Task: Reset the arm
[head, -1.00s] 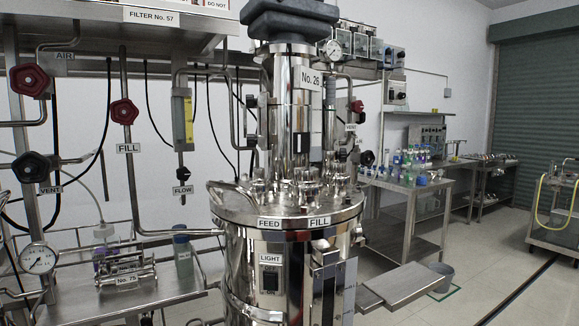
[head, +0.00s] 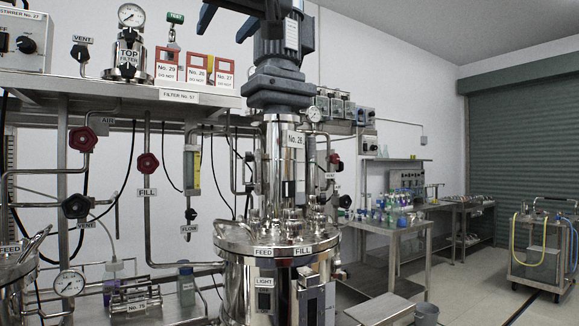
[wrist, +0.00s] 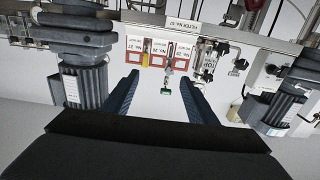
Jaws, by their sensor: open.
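My gripper (wrist: 160,100) shows in the wrist view as two dark blue fingers spread well apart. Nothing is held between them; only the distant shelf and wall show in the gap. In the head view two dark blue prongs, seemingly my gripper's fingers (head: 226,22), enter at the top, left of the stirrer motor (head: 284,85). They appear in free air above the shelf; their distance from the motor is hard to tell. The wrist picture is upside down, with the red-framed number signs (wrist: 160,50) seen between the fingers.
The steel vessel No. 26 (head: 240,244) stands at centre. Left are the filter shelf (head: 120,90), dark red valve knobs (head: 147,163) and pipes. A bench with bottles (head: 395,224) is at right. A cart (head: 540,262) stands farther right, with open floor before it.

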